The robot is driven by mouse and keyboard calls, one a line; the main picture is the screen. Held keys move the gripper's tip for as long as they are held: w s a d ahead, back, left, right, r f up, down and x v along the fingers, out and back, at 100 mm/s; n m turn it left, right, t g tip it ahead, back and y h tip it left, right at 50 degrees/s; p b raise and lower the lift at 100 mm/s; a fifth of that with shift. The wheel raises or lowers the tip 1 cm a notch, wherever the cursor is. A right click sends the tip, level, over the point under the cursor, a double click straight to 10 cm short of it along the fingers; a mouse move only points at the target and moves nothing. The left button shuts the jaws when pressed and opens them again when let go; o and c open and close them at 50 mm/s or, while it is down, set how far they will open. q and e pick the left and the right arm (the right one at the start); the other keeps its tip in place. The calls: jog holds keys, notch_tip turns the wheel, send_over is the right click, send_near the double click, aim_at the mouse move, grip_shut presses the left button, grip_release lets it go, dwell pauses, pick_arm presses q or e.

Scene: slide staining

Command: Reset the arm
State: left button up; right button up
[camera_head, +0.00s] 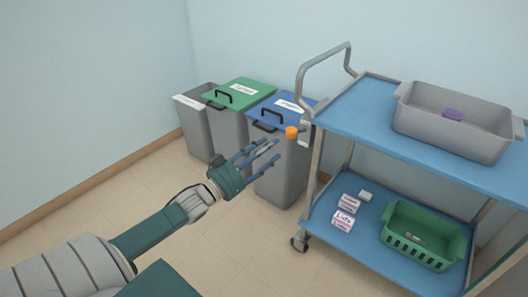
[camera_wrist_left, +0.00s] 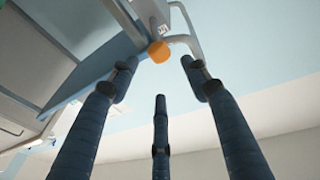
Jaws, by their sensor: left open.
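My left arm (camera_head: 160,232) reaches in from the lower left in the head view. Its gripper (camera_head: 265,150) is open and empty, with its blue fingers spread in front of the blue-lidded bin. In the left wrist view the open fingers (camera_wrist_left: 160,95) point upward with nothing between them. An orange ball-like knob (camera_head: 291,133) shows just beyond the fingertips, by the cart's corner; it also shows in the left wrist view (camera_wrist_left: 159,51). I cannot tell how far it is from the fingers. My right gripper is not in view.
A blue two-shelf cart (camera_head: 345,110) stands at the right, with a grey tray (camera_head: 450,135) on top. A green basket (camera_head: 420,250) and small boxes (camera_head: 344,221) are on its lower shelf. Green-lidded (camera_head: 240,93) and blue-lidded (camera_head: 283,112) bins stand by the wall. Floor (camera_head: 240,240) is clear in front.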

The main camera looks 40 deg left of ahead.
pick_arm(q)
jog(key=shift+s+a, duration=0.15)
jog(key=shift+s, duration=0.5)
jog(key=shift+f, duration=0.15)
